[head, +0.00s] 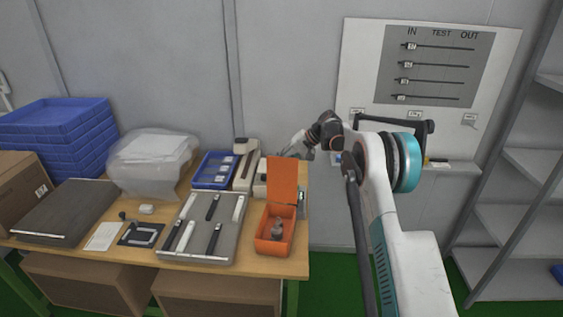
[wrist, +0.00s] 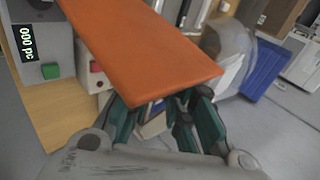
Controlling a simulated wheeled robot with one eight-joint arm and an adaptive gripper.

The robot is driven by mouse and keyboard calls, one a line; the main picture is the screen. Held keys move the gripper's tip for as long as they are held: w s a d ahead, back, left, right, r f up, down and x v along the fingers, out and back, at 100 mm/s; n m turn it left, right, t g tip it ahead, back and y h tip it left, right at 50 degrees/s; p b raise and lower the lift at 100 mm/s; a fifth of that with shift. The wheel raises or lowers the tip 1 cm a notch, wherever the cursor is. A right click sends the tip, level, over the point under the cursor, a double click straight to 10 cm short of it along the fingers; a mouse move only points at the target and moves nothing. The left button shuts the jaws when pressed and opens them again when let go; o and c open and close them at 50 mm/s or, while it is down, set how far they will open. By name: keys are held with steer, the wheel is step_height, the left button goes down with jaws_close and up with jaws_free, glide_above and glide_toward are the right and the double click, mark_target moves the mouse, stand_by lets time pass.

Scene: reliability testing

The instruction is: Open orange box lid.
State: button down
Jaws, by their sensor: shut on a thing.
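The orange box (head: 273,243) stands at the right end of the table, with grey items inside. Its orange lid (head: 283,180) is raised and stands about upright at the box's back edge. The lid fills the upper middle of the wrist view (wrist: 140,50). My gripper (head: 290,151) is at the top of the lid, reaching in from the right. In the wrist view its teal fingers (wrist: 158,112) are shut on the lid's edge; the lid hides the fingertips.
A grey tray (head: 233,247) with black and white devices lies left of the box. A blue tray (head: 213,172) and a scanner-like device (head: 245,165) stand behind it. A grey device with a display (wrist: 45,50) is close by the lid. Metal shelves (head: 520,220) stand at the right.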

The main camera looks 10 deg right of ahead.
stand_by(0.3)
steer(key=c, duration=1.4)
jaws_free()
steer(key=shift+d, duration=0.15)
steer(key=v, duration=1.2)
steer(key=shift+r, duration=0.1)
